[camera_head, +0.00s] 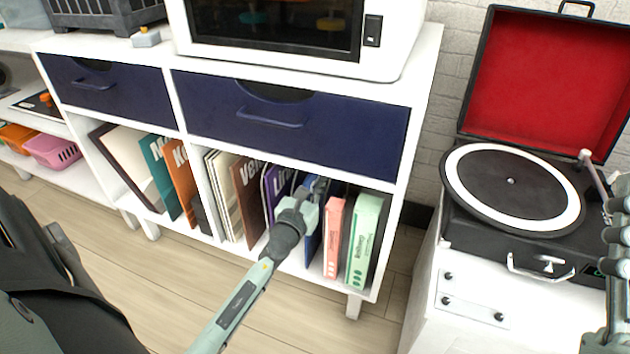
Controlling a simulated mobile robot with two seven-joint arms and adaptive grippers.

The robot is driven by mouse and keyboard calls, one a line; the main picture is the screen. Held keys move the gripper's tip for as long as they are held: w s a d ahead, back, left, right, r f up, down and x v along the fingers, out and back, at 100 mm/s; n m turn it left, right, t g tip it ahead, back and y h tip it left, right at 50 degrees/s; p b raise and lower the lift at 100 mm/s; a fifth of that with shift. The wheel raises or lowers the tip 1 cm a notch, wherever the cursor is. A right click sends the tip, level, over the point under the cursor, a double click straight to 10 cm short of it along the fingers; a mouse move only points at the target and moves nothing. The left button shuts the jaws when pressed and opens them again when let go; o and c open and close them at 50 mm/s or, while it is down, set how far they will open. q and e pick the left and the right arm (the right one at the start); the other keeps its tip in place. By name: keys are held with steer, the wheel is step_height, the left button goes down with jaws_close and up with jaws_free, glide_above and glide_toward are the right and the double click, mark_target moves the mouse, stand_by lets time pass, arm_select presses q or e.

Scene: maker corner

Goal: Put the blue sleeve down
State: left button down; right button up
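The blue sleeve (314,241) is a dark blue, thin record sleeve standing upright in the right open compartment of the white shelf unit (413,135). It is between a purple sleeve (276,190) on the left and a pink box (333,236) on the right. My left gripper (316,187) reaches into the compartment and is shut on the blue sleeve near its front edge. The gripper and wrist hide part of the sleeve, and its lower contact with the shelf is hard to see.
A mint green box (364,240) stands right of the pink box. Several other sleeves lean to the left. Closed navy drawers (292,122) are above, with a white microwave-like machine (398,30) on top. An open record player (513,190) stands at right. The floor in front is clear.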

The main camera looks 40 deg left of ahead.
stand_by(0.3)
arm_select(q)
steer(key=c, duration=1.7)
jaws_free()
steer(key=shift+f, duration=0.1)
steer(key=v, duration=1.2)
steer(key=shift+s+b, duration=0.1)
steer(key=shift+b, duration=0.3)
